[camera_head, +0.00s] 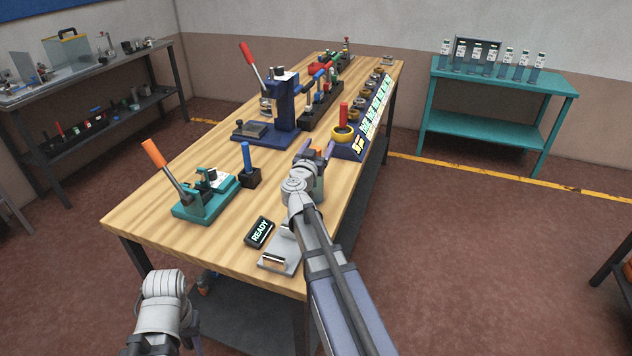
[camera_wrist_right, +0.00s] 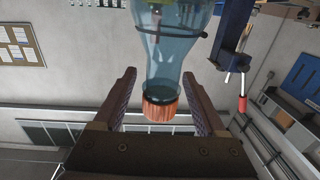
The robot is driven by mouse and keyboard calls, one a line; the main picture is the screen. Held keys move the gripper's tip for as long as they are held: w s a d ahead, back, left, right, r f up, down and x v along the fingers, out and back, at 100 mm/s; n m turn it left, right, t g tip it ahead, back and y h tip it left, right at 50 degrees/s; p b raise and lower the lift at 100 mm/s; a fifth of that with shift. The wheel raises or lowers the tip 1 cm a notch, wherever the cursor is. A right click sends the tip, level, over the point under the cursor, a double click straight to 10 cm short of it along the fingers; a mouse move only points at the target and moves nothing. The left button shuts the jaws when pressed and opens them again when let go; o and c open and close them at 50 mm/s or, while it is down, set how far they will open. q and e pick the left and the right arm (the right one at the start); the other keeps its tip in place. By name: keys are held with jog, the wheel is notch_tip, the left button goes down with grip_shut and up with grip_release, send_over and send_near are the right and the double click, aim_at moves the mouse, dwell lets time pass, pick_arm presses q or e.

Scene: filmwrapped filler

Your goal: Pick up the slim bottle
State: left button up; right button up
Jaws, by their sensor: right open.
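A translucent blue bottle with a ribbed orange cap (camera_wrist_right: 160,105) stands between the fingers of my right gripper (camera_wrist_right: 159,80) in the right wrist view, with a gap on each side. In the head view my right gripper (camera_head: 314,156) is over the right side of the wooden table, open. The bottle there is mostly hidden behind my gripper and wrist; a teal patch of it (camera_head: 319,188) shows beside the wrist. My left arm shows at the bottom left, but its fingers are not visible.
A wooden workbench (camera_head: 150,215) bears a green press (camera_head: 205,195), a blue lever press (camera_head: 283,105), a READY sign (camera_head: 259,232) and a grey plate (camera_head: 272,262). A slanted rack (camera_head: 352,149) stands just beyond the gripper. A teal table (camera_head: 500,85) holds several labelled bottles.

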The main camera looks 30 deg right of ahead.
jog(key=shift+c, duration=0.4)
grip_shut()
dwell(0.4)
